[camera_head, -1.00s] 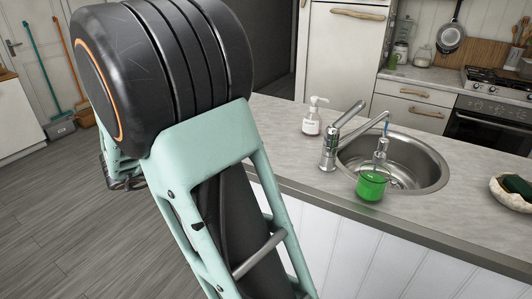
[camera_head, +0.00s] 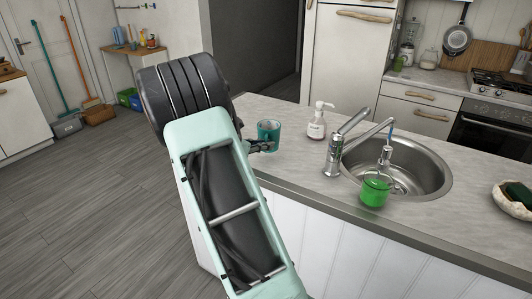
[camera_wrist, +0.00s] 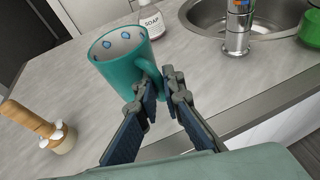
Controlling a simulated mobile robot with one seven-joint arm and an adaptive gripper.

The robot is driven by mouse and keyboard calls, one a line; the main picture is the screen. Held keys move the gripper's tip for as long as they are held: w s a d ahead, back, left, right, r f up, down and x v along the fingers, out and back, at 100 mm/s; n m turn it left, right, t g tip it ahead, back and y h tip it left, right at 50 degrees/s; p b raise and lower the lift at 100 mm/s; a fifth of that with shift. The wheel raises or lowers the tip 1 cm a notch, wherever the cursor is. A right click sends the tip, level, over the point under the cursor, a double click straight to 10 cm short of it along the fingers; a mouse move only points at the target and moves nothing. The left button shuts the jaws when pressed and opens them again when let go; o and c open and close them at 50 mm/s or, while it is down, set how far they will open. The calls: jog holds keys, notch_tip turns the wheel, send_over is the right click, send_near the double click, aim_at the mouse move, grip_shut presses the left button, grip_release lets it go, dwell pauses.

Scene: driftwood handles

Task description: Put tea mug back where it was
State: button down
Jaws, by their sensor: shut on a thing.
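The teal tea mug (camera_head: 269,130) is upright at the near left end of the grey counter. In the wrist view the mug (camera_wrist: 122,64) shows a pale inside with blue spots, and its handle points toward my gripper. My gripper (camera_wrist: 160,88) is shut on the mug's handle, with the fingers on either side of it. In the head view my gripper (camera_head: 260,146) is just right of my arm, partly hidden by it. I cannot tell whether the mug's base touches the counter (camera_head: 290,165).
A soap bottle (camera_head: 317,121) stands right of the mug, then the tap (camera_head: 334,155), the sink (camera_head: 425,175) and a green container (camera_head: 375,190). In the wrist view a wooden-handled brush (camera_wrist: 45,130) stands left of the mug. Bare counter lies between mug and soap.

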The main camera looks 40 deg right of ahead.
jog(key=shift+w+d+f, duration=0.3)
jog(key=shift+d+f, duration=0.1)
jog(key=shift+f, duration=0.15)
notch_tip(320, 180, down, 3)
jog(key=shift+w+f, duration=0.1)
jog(key=shift+f, duration=0.05)
jog(key=shift+f, duration=0.2)
jog(key=c, duration=2.1)
grip_release()
jog(key=shift+r, duration=0.1)
jog(key=shift+r, duration=0.1)
